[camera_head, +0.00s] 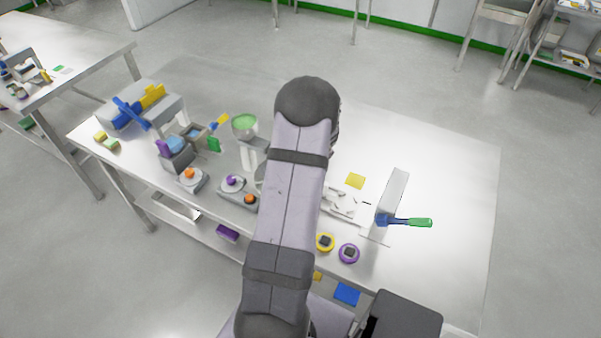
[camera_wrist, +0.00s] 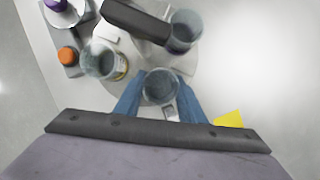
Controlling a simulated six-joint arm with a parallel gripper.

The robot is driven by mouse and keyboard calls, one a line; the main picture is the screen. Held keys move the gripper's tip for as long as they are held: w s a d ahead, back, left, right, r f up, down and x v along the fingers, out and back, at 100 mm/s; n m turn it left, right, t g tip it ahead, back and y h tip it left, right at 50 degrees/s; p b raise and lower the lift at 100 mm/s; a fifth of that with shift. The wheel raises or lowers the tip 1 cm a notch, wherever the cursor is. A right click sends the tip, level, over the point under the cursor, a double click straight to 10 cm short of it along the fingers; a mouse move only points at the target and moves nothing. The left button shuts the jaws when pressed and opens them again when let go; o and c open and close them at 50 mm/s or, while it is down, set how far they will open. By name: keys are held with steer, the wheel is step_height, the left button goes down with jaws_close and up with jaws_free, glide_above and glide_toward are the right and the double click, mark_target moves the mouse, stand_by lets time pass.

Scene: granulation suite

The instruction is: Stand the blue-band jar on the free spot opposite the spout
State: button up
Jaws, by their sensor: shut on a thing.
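In the wrist view my gripper (camera_wrist: 158,80) has its two blue fingers shut on a clear grey jar (camera_wrist: 161,88), seen from above. Its band is hidden, so I cannot tell its colour. The jar is over or on a round grey turntable (camera_wrist: 140,60); I cannot tell whether it touches. A jar with a yellowish band (camera_wrist: 105,63) stands to the left, and another jar with a dark bluish or purple band (camera_wrist: 184,32) stands at the upper right. A dark bar, perhaps the spout (camera_wrist: 135,20), reaches toward that jar. In the head view my arm hides gripper and turntable.
An orange knob (camera_wrist: 68,56) and a purple knob (camera_wrist: 57,4) are left of the turntable. A yellow pad (camera_wrist: 228,119) lies at the right. The head view shows a green-filled funnel (camera_head: 244,126) and a blue-and-green tool (camera_head: 405,221) on the table.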

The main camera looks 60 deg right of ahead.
stand_by(0.8)
steer(key=o, duration=1.2)
steer(key=shift+o, duration=0.6)
steer(key=shift+o, duration=0.9)
step_height(320, 180, up, 8)
steer(key=p, duration=0.8)
steer(key=shift+p, duration=0.3)
